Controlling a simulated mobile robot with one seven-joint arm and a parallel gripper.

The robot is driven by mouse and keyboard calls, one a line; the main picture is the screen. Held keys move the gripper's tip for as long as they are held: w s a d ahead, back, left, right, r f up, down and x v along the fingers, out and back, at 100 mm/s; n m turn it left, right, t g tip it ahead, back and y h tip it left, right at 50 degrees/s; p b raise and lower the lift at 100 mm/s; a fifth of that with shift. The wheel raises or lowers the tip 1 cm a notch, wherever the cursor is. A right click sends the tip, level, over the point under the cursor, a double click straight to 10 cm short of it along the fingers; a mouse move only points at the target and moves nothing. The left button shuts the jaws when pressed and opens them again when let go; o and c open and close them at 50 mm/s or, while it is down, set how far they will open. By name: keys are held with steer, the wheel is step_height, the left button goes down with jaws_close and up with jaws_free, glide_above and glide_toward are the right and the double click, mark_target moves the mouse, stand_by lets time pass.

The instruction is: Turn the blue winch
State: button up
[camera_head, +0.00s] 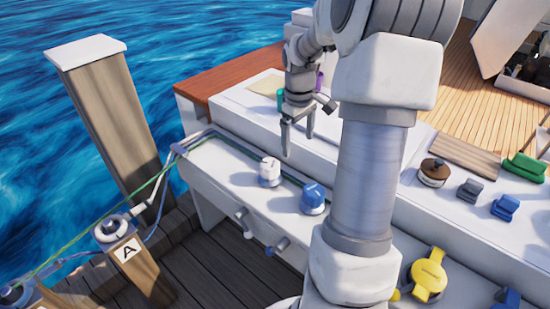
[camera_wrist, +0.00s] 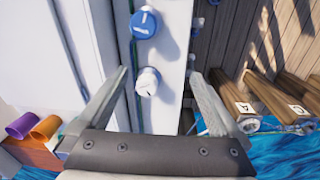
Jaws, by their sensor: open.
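The blue winch (camera_head: 314,198) stands on the white side deck, just left of my arm in the head view. In the wrist view the blue winch (camera_wrist: 143,23) is at the top, beyond the fingertips. A white winch (camera_head: 269,171) stands beside it to the left; in the wrist view this white winch (camera_wrist: 148,80) lies between my fingers' lines. My gripper (camera_head: 298,146) is open and empty, pointing down above the deck near the white winch. The fingers also show in the wrist view (camera_wrist: 160,78). Neither winch appears touched.
A wooden post (camera_head: 115,120) and a post marked A (camera_head: 128,255) with lines stand at the left. Yellow (camera_head: 428,277), brown (camera_head: 433,172) and green (camera_head: 525,168) fittings are at the right. Cups (camera_wrist: 45,128) show in the wrist view. Water lies beyond.

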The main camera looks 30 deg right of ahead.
glide_above(314, 190)
step_height(314, 190, down, 5)
steer(key=shift+m+y, duration=0.4)
step_height(314, 190, down, 18)
steer(key=b, duration=0.4)
steer(key=shift+s+d+r, duration=0.1)
steer(key=shift+r, duration=0.05)
steer(key=c, duration=1.1)
steer(key=m, duration=0.3)
steer(key=shift+m, duration=2.5)
